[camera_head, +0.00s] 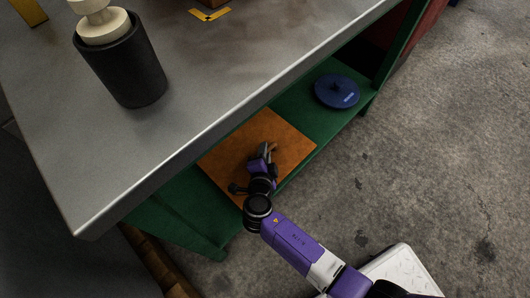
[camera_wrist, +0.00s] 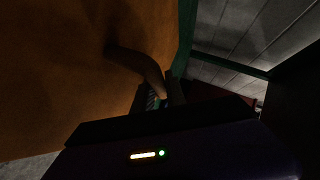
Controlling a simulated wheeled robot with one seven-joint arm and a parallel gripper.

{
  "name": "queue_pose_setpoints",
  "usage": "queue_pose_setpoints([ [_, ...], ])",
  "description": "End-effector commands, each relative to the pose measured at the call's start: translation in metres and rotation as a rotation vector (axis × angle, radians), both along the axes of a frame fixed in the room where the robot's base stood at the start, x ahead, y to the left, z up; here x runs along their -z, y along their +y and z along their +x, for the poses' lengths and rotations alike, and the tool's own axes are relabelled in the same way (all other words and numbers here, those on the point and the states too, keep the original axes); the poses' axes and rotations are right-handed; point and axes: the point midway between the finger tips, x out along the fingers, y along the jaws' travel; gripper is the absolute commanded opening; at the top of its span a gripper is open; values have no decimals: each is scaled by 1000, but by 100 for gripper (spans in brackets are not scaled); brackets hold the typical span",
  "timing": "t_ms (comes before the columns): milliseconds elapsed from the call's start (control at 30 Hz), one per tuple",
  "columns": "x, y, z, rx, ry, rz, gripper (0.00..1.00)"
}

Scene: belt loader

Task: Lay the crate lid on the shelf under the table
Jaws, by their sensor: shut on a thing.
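The crate lid (camera_head: 293,135) is a flat orange-brown panel with a raised handle. In the head view it is under the steel table top, over the green shelf (camera_head: 313,120), with its near edge close to the shelf's front edge. The table top hides part of its far side. I cannot tell whether it touches the shelf or is held just above it. My gripper (camera_head: 269,150) is over the lid, shut on its handle. In the wrist view the lid (camera_wrist: 60,70) fills the left side, and its curved handle (camera_wrist: 140,62) runs into my gripper (camera_wrist: 160,97).
A blue round disc (camera_head: 337,91) lies on the shelf to the right of the lid. A green table leg (camera_head: 392,50) stands beyond it. On the table top (camera_head: 230,75) are a dark cup (camera_head: 125,68) with a pale object in it. The concrete floor at right is open.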

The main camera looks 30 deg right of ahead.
Motion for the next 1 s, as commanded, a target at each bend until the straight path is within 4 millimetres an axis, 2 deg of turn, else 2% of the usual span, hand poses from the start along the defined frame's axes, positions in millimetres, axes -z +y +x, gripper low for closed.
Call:
queue_pose_setpoints([
  [133, -2, 0, 0, 0, -1, 0, 0],
  [167, 0, 0, -1, 0, 2, 0, 20],
  [267, -1, 0, -1, 0, 1, 0, 38],
  [500, -1, 0, -1, 0, 2, 0, 38],
  [633, -5, 5, -8, -1, 3, 0, 38],
  [1000, -34, 39, -63, -2, 3, 0, 38],
])
